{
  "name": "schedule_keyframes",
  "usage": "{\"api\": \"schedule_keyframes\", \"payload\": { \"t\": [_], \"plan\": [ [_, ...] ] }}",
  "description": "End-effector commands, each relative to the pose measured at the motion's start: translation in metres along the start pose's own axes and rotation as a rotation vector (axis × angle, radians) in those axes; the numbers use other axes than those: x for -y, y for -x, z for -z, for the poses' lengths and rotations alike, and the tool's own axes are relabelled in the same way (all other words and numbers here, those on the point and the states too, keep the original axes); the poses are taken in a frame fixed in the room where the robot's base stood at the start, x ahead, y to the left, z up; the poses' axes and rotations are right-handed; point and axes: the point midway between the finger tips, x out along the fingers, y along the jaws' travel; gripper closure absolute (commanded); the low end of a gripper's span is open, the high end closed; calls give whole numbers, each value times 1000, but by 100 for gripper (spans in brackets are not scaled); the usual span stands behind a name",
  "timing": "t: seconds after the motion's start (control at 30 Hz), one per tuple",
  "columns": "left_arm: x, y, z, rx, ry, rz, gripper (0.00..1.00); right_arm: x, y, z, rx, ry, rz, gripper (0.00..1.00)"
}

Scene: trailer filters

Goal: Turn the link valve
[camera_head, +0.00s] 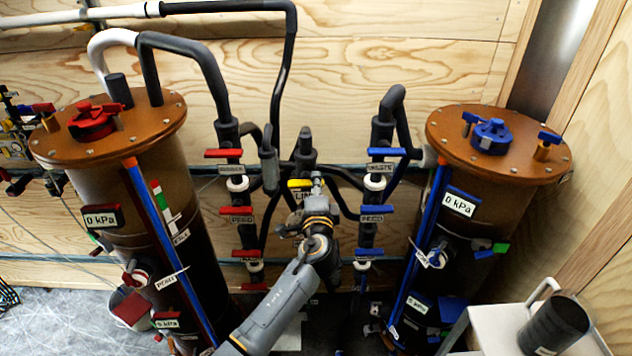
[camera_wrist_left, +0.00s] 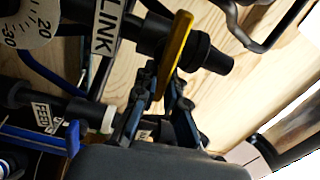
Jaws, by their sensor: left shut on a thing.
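The link valve has a yellow handle (camera_head: 298,183) on the dark piping between the two filter tanks. It lies roughly level in the head view, its right part hidden by my gripper. Its "LINK" label (camera_head: 304,196) is partly covered. My left gripper (camera_head: 317,186) reaches up from below and is at the handle. In the left wrist view, the yellow handle (camera_wrist_left: 179,48) stands out as a thin tilted bar, and my left gripper (camera_wrist_left: 163,88) is shut on its lower part. The "LINK" label (camera_wrist_left: 105,28) is beside it. My right gripper is not in view.
Red-handled valves (camera_head: 224,153) stand left of the link valve, blue-handled ones (camera_head: 386,152) right of it. Tall tanks with a red cap (camera_head: 93,121) and a blue cap (camera_head: 491,134) flank the piping. A white cart (camera_head: 497,318) is at lower right.

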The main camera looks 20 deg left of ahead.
Motion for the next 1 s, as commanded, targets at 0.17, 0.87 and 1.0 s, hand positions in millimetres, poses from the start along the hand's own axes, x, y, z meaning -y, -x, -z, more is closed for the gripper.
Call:
{"api": "schedule_keyframes", "payload": {
  "t": [0.17, 0.87, 1.0],
  "plan": [
    [-2, 0, 0, 0, -60, -1, 100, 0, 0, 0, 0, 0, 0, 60],
    [-3, 0, 0, -1, -92, -1, 67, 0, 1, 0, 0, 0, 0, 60],
    [-3, 0, 0, -1, -91, -1, 66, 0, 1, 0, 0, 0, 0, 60]
  ]
}}
